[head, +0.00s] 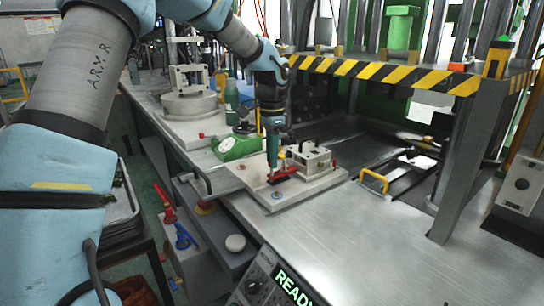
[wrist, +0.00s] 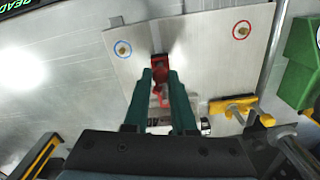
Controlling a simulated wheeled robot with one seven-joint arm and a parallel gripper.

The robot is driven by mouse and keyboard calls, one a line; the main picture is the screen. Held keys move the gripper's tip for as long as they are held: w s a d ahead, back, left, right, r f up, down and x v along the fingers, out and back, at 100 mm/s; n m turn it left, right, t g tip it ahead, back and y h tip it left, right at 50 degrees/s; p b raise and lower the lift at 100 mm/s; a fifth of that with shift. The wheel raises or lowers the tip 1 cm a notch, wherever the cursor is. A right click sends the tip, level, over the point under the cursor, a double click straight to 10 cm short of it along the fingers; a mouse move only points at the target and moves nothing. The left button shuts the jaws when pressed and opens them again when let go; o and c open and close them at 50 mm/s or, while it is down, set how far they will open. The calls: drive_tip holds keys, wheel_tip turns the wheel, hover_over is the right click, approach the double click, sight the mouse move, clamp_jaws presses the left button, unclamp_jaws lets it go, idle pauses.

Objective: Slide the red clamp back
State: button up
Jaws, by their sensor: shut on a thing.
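The red clamp (head: 282,174) sits on the light metal plate (head: 290,195), in front of a small metal block (head: 312,157). In the wrist view the red clamp (wrist: 159,77) lies between the tips of my gripper (wrist: 160,75). My gripper (head: 274,165) points down at the plate and is shut on the clamp. Its green fingers hide part of the clamp's sides. The plate (wrist: 195,45) also fills the upper middle of the wrist view.
A green box with a dial (head: 236,146) stands left of the plate. A yellow handle (head: 374,181) is to the right. A black-and-yellow striped bar (head: 385,73) crosses above the bench behind. The front right of the metal bench (head: 370,245) is clear.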

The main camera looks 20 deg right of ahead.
clamp_jaws()
idle(0.8)
drive_tip(key=shift+s+a, duration=0.15)
drive_tip(key=shift+a, duration=0.7)
drive_tip(key=shift+s+a, duration=0.15)
drive_tip(key=shift+a, duration=0.65)
drive_tip(key=o, duration=0.7)
unclamp_jaws()
drive_tip(key=shift+o, duration=0.2)
